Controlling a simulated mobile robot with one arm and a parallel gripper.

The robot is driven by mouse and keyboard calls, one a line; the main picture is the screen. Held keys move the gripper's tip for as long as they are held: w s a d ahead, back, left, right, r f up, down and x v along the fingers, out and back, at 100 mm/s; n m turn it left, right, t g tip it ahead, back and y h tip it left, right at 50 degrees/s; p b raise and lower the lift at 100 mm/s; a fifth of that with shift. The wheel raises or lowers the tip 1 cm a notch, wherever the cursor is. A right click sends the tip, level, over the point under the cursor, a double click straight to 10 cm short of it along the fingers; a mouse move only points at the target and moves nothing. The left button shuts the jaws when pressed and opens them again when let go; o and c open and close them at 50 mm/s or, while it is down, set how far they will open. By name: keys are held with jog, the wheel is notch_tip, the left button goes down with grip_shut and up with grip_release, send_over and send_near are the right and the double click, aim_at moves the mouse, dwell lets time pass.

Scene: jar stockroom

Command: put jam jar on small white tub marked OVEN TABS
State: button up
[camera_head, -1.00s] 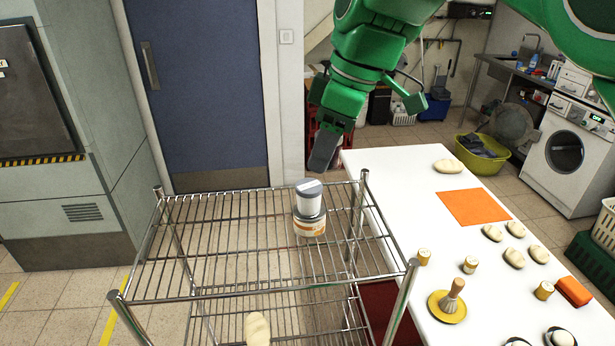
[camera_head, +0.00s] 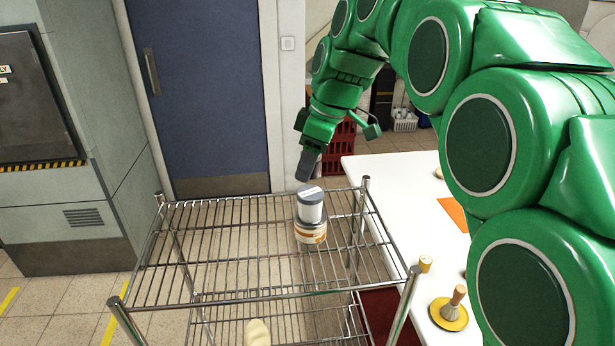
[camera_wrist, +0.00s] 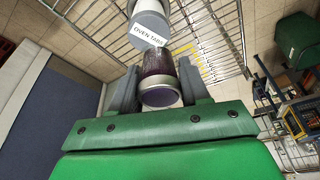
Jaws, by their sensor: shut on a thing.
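The small white tub marked OVEN TABS (camera_head: 311,211) has a grey lid and stands upright on a wider tub with an orange-and-white label (camera_head: 310,234) on the wire shelf. My gripper (camera_head: 306,172) is just above and behind the tub's lid in the head view. In the wrist view my gripper (camera_wrist: 158,88) is shut on the jam jar (camera_wrist: 158,66), a dark purple glass jar with a silver-rimmed lid. The jar is close to the tub; I cannot tell whether they touch.
The wire shelf (camera_head: 215,245) is mostly bare around the stacked tubs, with metal corner posts. A pale object (camera_head: 257,332) lies on the level below.

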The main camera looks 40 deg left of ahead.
aim_at(307, 192)
jog(key=shift+w+a+f, duration=0.4)
jog(key=shift+a+f, duration=0.1)
jog(key=shift+f, duration=1.65)
jog(key=shift+f, duration=0.15)
jog(key=o, duration=1.1)
jog(key=v, duration=1.2)
jog(key=shift+d, duration=0.1)
